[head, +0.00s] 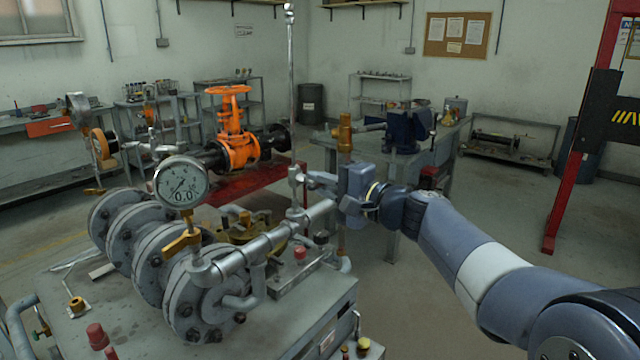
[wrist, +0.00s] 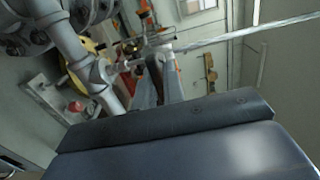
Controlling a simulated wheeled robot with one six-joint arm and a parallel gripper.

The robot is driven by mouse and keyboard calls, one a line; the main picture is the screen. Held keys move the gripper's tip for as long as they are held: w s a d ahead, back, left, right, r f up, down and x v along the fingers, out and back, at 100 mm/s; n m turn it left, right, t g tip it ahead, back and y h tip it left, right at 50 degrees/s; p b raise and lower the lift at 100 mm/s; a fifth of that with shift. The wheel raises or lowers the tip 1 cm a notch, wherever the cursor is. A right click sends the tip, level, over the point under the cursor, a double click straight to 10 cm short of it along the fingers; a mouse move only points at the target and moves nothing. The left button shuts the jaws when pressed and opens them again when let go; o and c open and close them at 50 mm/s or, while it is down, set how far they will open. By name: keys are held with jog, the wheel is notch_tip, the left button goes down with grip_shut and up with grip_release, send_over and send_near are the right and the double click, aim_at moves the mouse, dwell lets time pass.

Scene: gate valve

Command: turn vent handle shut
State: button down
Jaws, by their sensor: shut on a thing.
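The vent valve (head: 296,184) is a small silver fitting at the foot of a tall thin vertical pipe (head: 291,90), on top of the grey horizontal pipe. In the wrist view the vent fitting (wrist: 160,44) is at upper middle, with the tall pipe (wrist: 240,35) running off to the right. My gripper (head: 311,180) reaches in from the right in the head view, with its fingers beside the fitting. It is shut on the vent handle, which is mostly hidden at the fingers. The handle's exact angle cannot be told.
A pressure gauge (head: 182,183) and a yellow lever (head: 181,243) stand left of the vent on the flanged pipework (head: 190,290). An orange gate valve (head: 238,150) is behind. A workbench with a blue vise (head: 408,130) is beyond my arm. The floor at right is open.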

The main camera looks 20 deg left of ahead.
dwell(0.4)
jog(key=c, duration=1.5)
grip_release()
jog(key=shift+d, duration=0.15)
jog(key=b+v, duration=0.1)
jog(key=v, duration=0.9)
jog(key=shift+s+d, duration=0.15)
jog(key=shift+d, duration=0.1)
jog(key=shift+f, duration=0.1)
jog(key=p+x, duration=0.1)
jog(key=x, duration=1)
